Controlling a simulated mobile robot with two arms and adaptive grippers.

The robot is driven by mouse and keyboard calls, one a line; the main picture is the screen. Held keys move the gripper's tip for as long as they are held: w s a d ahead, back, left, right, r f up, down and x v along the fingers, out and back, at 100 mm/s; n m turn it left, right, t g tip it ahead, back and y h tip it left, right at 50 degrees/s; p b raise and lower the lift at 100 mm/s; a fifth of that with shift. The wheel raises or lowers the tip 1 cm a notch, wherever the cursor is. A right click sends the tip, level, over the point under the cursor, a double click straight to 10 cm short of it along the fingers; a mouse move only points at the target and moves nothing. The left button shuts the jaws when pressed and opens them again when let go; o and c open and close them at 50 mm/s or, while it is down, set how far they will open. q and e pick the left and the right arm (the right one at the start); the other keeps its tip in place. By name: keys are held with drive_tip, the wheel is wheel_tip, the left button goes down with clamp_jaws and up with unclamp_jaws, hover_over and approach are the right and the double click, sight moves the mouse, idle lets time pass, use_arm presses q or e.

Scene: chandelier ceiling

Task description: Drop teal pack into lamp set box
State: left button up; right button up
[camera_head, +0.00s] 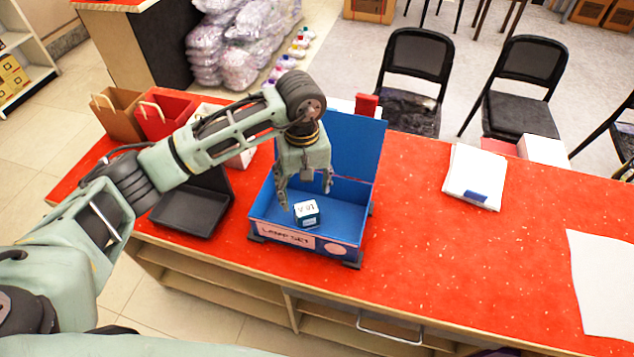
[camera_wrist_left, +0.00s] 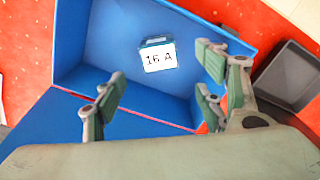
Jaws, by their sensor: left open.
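The teal pack (camera_head: 307,214), a small dark teal block with a white label, is inside the blue lamp set box (camera_head: 352,194), near its front wall. The box has its lid raised at the back and a "LAMP SET" label on its front. In the left wrist view the pack (camera_wrist_left: 157,55) shows its "16 A" label and sits apart from the fingers, within the box (camera_wrist_left: 100,40). My left gripper (camera_head: 305,192) is open and empty above the box, fingers pointing down. I cannot tell whether the pack is fully at rest on the box floor. My right gripper is not in view.
The box stands on a red counter (camera_head: 430,260). A black tray (camera_head: 190,212) lies left of it, with brown (camera_head: 118,115) and red (camera_head: 165,118) bags behind. White papers (camera_head: 475,175) lie to the right. The counter right of the box is mostly clear.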

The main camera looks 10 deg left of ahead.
use_arm(q)
wheel_tip(320, 180, up, 11)
drive_tip(key=shift+f, duration=0.15)
idle(0.5)
